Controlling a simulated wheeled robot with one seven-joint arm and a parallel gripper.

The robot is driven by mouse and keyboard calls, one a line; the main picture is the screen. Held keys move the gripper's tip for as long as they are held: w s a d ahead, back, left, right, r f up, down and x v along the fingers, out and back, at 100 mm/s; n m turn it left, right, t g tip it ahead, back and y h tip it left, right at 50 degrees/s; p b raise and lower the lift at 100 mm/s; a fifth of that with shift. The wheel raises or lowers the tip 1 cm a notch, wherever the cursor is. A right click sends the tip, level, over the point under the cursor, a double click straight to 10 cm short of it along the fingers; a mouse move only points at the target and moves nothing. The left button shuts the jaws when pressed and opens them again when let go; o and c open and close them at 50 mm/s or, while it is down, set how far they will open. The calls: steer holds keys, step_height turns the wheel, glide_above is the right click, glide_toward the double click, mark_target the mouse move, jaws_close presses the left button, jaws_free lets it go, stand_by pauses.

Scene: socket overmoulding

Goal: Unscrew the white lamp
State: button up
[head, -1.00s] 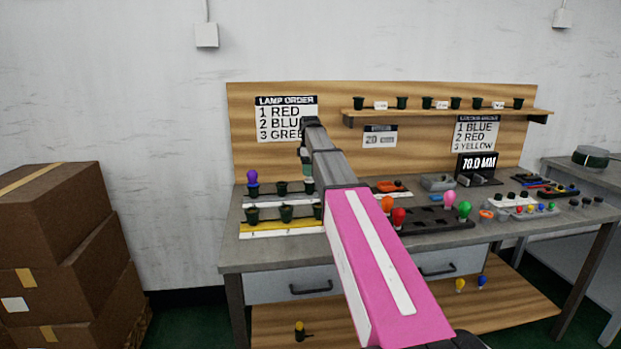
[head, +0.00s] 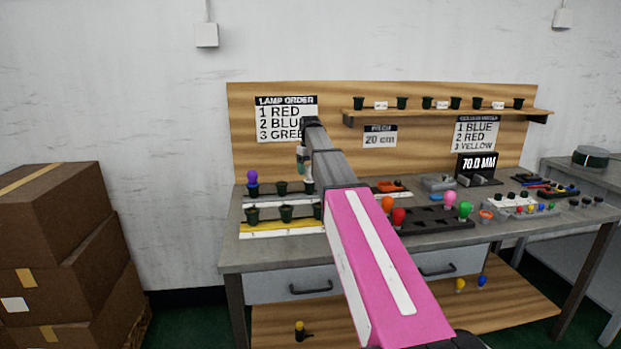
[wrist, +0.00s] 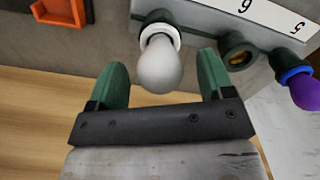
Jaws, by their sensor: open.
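The white lamp (wrist: 160,68) sits in a dark socket with a white collar, on a grey rail, in the wrist view. My gripper (wrist: 163,78) is open, with one green finger on each side of the lamp bulb. Gaps show between the bulb and both fingers, so it looks ungripped. In the head view my gripper (head: 303,165) is over the back rack at the left of the bench, and the lamp cannot be made out clearly behind my arm.
Beside the lamp are an empty socket (wrist: 240,52) and a purple lamp (wrist: 297,88). An orange tray (wrist: 60,12) lies opposite. The front rack (head: 262,232) holds several dark sockets. Coloured lamps stand in a dark block (head: 430,222) to the right.

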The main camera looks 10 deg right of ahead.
steer(key=m, duration=0.4)
steer(key=shift+m, duration=0.4)
steer(key=c, duration=0.9)
steer(key=n, duration=0.4)
steer(key=shift+n, duration=0.3)
steer(key=shift+n, duration=0.5)
steer(key=n, duration=0.3)
steer(key=shift+r+n, duration=0.1)
steer(key=shift+n, duration=0.2)
